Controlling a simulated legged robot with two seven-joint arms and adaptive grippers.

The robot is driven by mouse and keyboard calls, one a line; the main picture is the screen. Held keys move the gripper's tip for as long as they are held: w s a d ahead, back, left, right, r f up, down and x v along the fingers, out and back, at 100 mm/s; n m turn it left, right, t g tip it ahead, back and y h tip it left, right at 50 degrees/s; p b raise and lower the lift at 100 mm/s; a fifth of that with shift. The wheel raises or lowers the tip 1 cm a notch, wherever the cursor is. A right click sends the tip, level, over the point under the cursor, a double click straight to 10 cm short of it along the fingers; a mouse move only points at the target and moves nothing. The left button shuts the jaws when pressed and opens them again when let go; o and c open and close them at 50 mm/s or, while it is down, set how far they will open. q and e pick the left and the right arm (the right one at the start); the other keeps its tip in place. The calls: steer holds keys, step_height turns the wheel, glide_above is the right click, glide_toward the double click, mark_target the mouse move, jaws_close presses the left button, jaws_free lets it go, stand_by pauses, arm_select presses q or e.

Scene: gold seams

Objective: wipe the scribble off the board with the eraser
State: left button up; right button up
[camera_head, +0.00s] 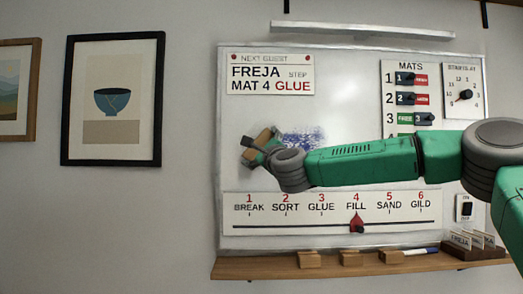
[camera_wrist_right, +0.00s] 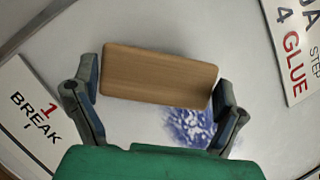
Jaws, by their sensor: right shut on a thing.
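The whiteboard (camera_head: 340,175) hangs on the wall. A blue scribble (camera_head: 303,137) is on its middle left area, partly hidden by my right arm. It also shows in the right wrist view (camera_wrist_right: 190,127), below the eraser and partly covered by it. My right gripper (camera_head: 261,146) is shut on the wooden eraser (camera_wrist_right: 158,77), with one finger at each end of the block. The eraser is in front of the board at the scribble's left; I cannot tell whether it touches the surface. My left gripper is not in view.
A step strip (camera_head: 330,213) with a red pointer (camera_head: 357,224) lies below the scribble, and a "FREJA" sign (camera_head: 270,76) above. Mats switches (camera_head: 405,95) are at the right. The wooden ledge (camera_head: 280,268) holds several blocks and a marker (camera_head: 421,251). Framed pictures (camera_head: 113,98) hang left.

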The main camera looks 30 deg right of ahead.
steer(key=shift+d, duration=0.2)
steer(key=shift+w+d+f, duration=0.1)
steer(key=shift+w+d, duration=0.15)
steer(key=shift+d, duration=0.15)
steer(key=shift+w, duration=0.1)
steer(key=shift+w+a, duration=0.1)
steer(key=shift+w, duration=0.2)
steer(key=shift+w+d, duration=0.15)
steer(key=shift+d, duration=0.1)
